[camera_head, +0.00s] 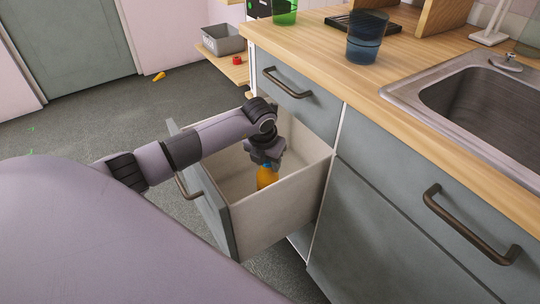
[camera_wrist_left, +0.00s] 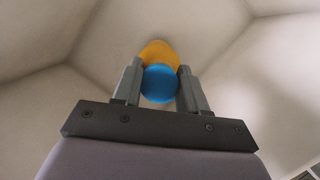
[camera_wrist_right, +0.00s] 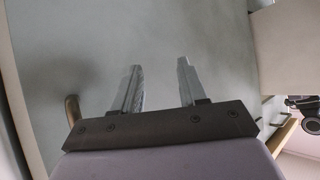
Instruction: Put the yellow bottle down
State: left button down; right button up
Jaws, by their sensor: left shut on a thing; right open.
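The yellow bottle (camera_head: 266,177) is inside the open drawer (camera_head: 270,228), upright or nearly so. In the left wrist view its yellow body (camera_wrist_left: 158,50) and round blue cap (camera_wrist_left: 160,84) show between the fingers. My left gripper (camera_head: 265,158) reaches down into the drawer and is shut on the bottle near its cap. I cannot tell whether the bottle's base touches the drawer floor. My right gripper (camera_wrist_right: 160,85) is open and empty in the right wrist view, facing a grey panel; it is not visible in the head view.
The drawer walls surround the left gripper closely. The wooden counter (camera_head: 400,85) holds a blue glass (camera_head: 366,38), a green glass (camera_head: 285,10) and a sink (camera_head: 480,100). A grey bin (camera_head: 223,40) and a red object (camera_head: 237,61) stand on a low shelf. A yellow object (camera_head: 159,76) lies on the floor.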

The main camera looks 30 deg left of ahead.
pick_arm(q)
jog(key=shift+w+a+f+b, duration=0.2)
jog(key=shift+w+a, duration=0.05)
jog(key=shift+w, duration=0.3)
jog(key=shift+w+a+f+b, duration=0.15)
jog(key=shift+w+a+b, duration=0.05)
jog(key=shift+w, duration=0.3)
jog(key=shift+w+a+f+b, duration=0.2)
jog(key=shift+w+a, duration=0.05)
jog(key=shift+w, duration=0.3)
pick_arm(e)
jog(key=shift+w+a+r, duration=0.2)
jog(key=shift+a, duration=0.1)
pick_arm(q)
jog(key=shift+f, duration=0.15)
jog(key=c, duration=0.6)
grip_release()
pick_arm(e)
jog(key=shift+f, duration=0.1)
